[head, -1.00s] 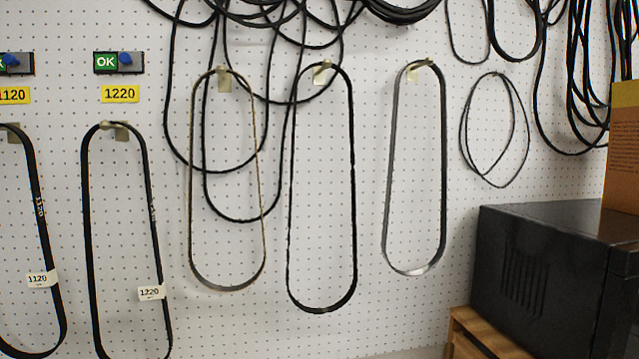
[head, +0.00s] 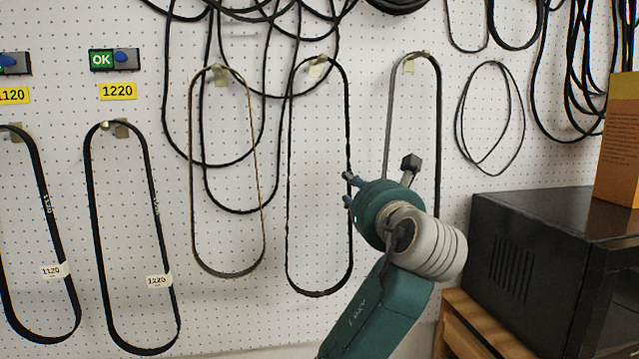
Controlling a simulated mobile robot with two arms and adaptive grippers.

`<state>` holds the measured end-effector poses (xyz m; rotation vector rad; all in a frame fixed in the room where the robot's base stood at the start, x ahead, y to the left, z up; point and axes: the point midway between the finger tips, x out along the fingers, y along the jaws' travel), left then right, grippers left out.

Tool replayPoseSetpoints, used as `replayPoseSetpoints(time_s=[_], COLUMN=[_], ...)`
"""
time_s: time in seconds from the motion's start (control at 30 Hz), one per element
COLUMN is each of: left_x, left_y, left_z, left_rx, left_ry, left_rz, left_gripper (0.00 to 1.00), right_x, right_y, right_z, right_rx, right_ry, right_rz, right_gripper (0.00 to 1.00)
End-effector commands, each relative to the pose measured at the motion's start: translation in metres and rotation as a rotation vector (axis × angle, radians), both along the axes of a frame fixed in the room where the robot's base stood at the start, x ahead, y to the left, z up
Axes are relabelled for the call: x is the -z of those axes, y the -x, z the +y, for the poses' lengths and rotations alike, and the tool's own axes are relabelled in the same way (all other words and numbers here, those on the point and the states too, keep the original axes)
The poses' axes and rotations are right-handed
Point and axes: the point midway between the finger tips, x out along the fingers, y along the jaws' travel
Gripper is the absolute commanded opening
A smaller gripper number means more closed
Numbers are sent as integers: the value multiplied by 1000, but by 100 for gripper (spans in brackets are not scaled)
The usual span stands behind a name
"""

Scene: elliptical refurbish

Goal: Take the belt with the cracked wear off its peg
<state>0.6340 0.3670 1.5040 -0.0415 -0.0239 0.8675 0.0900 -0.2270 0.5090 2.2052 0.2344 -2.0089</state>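Three unlabelled belts hang on pegs in the middle of the pegboard: a thin tan belt (head: 192,170), a black belt (head: 289,180) and a grey-and-black belt (head: 388,120). The black belt's edge looks slightly uneven, but I cannot make out cracks for certain on any of them. My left arm reaches up from the bottom, in front of the board. Its wrist hides the lower part of the grey-and-black belt and overlaps the black belt's right edge. Only a small dark part of my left gripper (head: 410,164) shows past the wrist; its fingers are not clear. My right gripper is not in view.
A black box (head: 545,245) on a wooden stand narrows the space at right.

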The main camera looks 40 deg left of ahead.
Motion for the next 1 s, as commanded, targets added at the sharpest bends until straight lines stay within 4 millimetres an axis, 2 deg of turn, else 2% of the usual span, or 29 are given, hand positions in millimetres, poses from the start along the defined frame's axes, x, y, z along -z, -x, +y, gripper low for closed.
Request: replayPoseSetpoints(time_s=[0.03, 0.13, 0.33, 0.53, 0.7, 0.97, 1.0], left_x=[-1, -1, -1, -3, 1, 3, 3], left_y=[-6, -16, -27, -49, -61, -62, -62], left_z=[8, 18, 28, 45, 59, 60, 60], left_rx=[-3, -1, 1, 1, 2, 4, 4], left_ry=[1, 2, 2, 3, 3, 3, 3], left_rz=[5, 4, 3, 5, 3, 0, 0], left_gripper=[31, 31, 31, 31, 31, 31, 23], right_x=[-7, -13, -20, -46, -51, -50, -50], right_y=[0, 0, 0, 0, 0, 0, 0], right_z=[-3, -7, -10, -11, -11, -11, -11], right_rx=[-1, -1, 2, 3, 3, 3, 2], right_ry=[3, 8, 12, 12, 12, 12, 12], right_rz=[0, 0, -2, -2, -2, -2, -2], right_gripper=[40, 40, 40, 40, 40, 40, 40])
